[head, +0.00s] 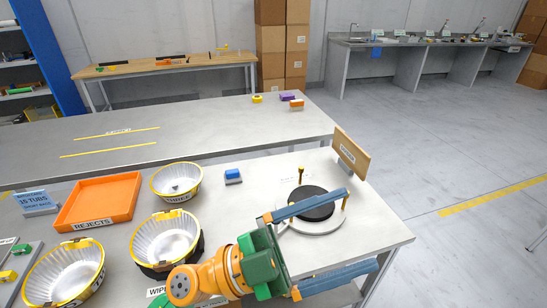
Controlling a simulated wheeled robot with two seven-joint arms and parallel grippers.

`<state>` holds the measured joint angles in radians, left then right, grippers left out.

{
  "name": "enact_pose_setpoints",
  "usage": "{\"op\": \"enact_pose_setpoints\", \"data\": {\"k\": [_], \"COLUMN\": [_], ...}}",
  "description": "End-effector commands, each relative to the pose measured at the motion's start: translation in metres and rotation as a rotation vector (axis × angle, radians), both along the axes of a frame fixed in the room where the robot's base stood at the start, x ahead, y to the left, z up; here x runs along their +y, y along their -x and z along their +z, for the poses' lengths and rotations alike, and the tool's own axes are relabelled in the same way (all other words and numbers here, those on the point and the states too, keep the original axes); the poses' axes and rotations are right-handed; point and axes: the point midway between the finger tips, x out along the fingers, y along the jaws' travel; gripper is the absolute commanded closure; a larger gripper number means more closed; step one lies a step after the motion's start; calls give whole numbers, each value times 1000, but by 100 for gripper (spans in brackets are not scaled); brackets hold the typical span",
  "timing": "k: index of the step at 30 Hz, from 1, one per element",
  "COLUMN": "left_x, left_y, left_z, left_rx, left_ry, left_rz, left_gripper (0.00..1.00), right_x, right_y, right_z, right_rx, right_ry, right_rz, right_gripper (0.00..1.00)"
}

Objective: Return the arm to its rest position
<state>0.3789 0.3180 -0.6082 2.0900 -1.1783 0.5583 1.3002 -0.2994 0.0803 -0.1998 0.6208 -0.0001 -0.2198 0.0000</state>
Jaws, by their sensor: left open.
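My left gripper (362,228), orange and green with long blue fingers, is open and empty at the bottom right of the head view. Its upper finger crosses in front of a round press base (300,224) with a black disc (308,191) and brass posts. Clear ribbed tubs with yellow rims stand to the left: one (176,182) by the THREE label, one (165,242) in a dark holder just beyond my wrist, and one (64,275) at lower left. My right gripper is not in view.
An orange REJECTS tray (100,202) and a blue sign (36,202) stand at left. A small blue block (233,176) lies behind the gripper. An upright wooden board (351,154) stands at the table's right edge. The grey table (270,172) is bare around the block.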

Motion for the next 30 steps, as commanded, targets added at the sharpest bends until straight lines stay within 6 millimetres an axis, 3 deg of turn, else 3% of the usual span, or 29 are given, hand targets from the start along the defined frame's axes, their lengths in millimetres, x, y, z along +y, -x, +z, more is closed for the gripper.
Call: {"op": "enact_pose_setpoints", "data": {"k": [1, 3, 5, 6, 8, 9, 12, 15, 18, 24, 30], "left_x": [30, 88, 135, 163, 197, 214, 239, 250, 252, 247, 246], "left_y": [-31, -80, -110, -122, -125, -120, -89, -48, -3, 91, 82], "left_z": [18, 13, -20, -50, -103, -138, -211, -265, -302, -343, -420], "left_rx": [96, 268, 441, 565, 752, 873, 1135, 1346, 1519, 1797, 1819], "left_ry": [184, 352, 399, 389, 325, 260, 64, -141, -340, -721, -752], "left_rz": [188, 500, 750, 901, 1090, 1188, 1342, 1400, 1399, 1277, 1277], "left_gripper": [1, 1, 1, 1, 1, 1, 1, 1, 1, 1, 1], "right_x": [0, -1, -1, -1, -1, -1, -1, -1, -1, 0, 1], "right_y": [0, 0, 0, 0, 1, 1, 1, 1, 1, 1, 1], "right_z": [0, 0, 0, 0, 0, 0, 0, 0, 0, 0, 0], "right_rx": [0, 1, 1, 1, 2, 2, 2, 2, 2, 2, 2], "right_ry": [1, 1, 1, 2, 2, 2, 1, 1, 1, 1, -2], "right_rz": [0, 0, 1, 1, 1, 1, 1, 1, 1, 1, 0], "right_gripper": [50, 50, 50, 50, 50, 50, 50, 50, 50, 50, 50]}}
